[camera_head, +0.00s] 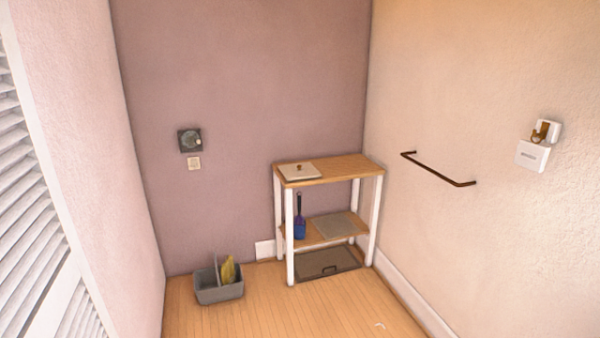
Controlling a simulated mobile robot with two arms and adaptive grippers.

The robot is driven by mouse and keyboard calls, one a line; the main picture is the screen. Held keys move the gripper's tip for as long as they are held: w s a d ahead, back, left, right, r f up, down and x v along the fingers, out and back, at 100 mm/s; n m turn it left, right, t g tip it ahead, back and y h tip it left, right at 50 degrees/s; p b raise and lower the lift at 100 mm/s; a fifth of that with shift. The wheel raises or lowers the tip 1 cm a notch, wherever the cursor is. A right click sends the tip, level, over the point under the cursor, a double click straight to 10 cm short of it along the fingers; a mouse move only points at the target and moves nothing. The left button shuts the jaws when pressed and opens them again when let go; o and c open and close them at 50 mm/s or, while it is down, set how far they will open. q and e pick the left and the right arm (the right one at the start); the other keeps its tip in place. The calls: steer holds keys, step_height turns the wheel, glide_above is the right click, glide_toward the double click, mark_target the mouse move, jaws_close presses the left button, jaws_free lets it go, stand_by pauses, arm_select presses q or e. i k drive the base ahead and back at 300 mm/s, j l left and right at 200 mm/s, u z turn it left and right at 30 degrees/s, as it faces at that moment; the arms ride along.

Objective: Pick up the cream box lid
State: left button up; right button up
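The cream box lid (299,172) lies flat on the wooden top of a small shelf unit (345,168), near its left end. It is a thin square with a small brownish knob in its middle. No box shows under it that I can make out. Neither of my grippers is in the head view.
A dark flat case (327,262) lies underneath. A grey caddy (219,292) with a yellow item stands on the floor. A rail (438,170) juts from the right wall.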

mark_target(298, 171)
steer(key=i+z, duration=0.35)
steer(key=i, duration=1.2)
